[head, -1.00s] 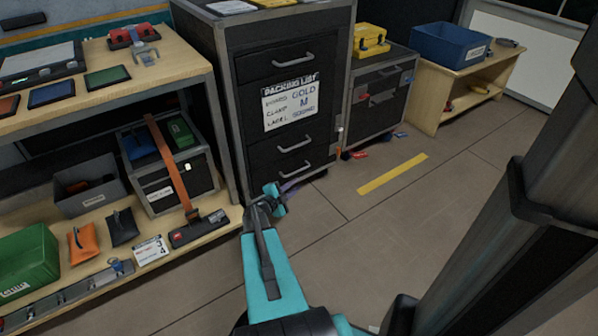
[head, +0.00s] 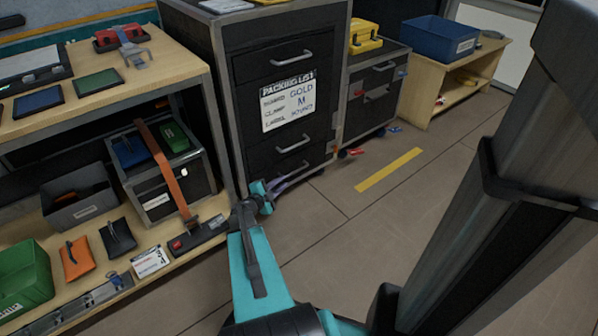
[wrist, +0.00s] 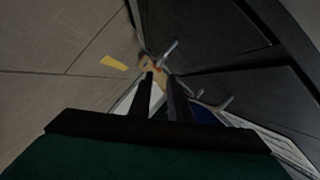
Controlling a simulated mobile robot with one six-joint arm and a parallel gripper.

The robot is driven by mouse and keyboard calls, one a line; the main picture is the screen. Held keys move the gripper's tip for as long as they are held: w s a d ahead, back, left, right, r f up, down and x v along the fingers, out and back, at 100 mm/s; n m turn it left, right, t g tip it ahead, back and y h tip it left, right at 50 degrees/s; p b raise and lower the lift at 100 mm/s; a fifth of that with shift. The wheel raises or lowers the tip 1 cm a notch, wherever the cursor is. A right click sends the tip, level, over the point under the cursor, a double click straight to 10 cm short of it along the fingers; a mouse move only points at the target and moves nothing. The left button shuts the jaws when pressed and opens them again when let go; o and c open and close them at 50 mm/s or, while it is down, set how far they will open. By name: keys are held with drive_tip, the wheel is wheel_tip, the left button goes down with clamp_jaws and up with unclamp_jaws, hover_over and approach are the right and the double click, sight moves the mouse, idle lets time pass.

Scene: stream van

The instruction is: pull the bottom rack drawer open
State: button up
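The dark rack (head: 240,110) stands at centre in the head view, with its drawer fronts flush. The bottom rack drawer (head: 262,172) is the lowest one, and its grey bar handle (head: 295,169) shows. My gripper (head: 284,183) is low in front of this drawer, just below and left of the handle, and seems apart from it. In the wrist view, my two dark fingers (wrist: 159,76) stand apart with nothing held between them. One bar handle (wrist: 170,48) shows just beyond the fingertips, and another (wrist: 214,103) is to their right. I cannot tell exactly how far the fingers are from either.
A wooden shelf unit (head: 190,82) with a strapped case (head: 158,201) stands close on the left.

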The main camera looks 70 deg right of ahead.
sight(297, 171)
drive_tip(key=b+x, duration=0.4)
drive_tip(key=x, duration=0.8)
drive_tip(key=shift+d+f, duration=0.2)
drive_tip(key=shift+f, duration=0.05)
drive_tip(key=shift+s+d+b, duration=0.2)
drive_tip(key=shift+d+b, duration=0.1)
drive_tip(key=shift+d, duration=0.35)
